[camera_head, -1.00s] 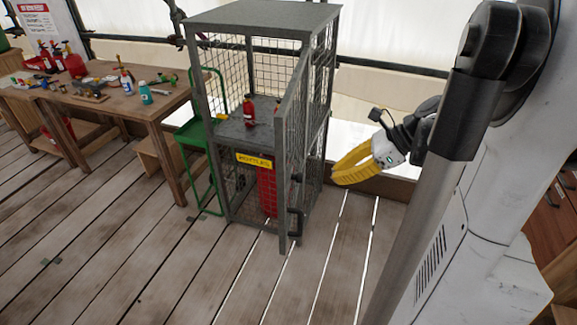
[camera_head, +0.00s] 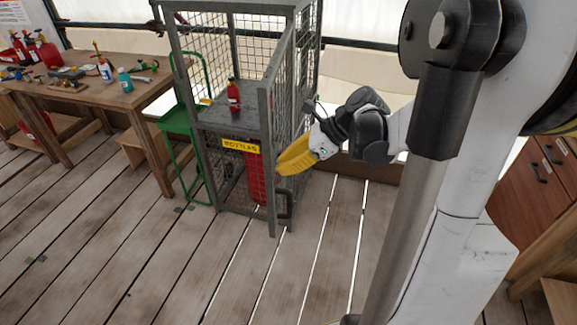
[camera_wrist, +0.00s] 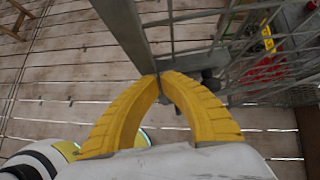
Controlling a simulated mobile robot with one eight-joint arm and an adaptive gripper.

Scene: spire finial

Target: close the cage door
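The grey metal mesh cage (camera_head: 171,60) stands on the plank floor with its front open. Its mesh door (camera_head: 267,150) is swung outward toward the camera, with a dark handle (camera_head: 289,205) low on its free edge. My gripper (camera_head: 280,172) is on the door's right, outer side, close to the mesh. In the wrist view its yellow fingers (camera_wrist: 160,77) curve together, tips meeting, with nothing visible between them. The tips are at or very near the door's grey frame post (camera_wrist: 122,28); contact cannot be told.
Inside the cage are a red bottle (camera_head: 234,96) on the shelf and a red cylinder (camera_head: 256,180) below, by a yellow label (camera_head: 240,146). A green stand (camera_head: 178,120) and cluttered workbench (camera_head: 125,98) are left. Wooden drawers (camera_head: 545,180) are right. Floor in front is clear.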

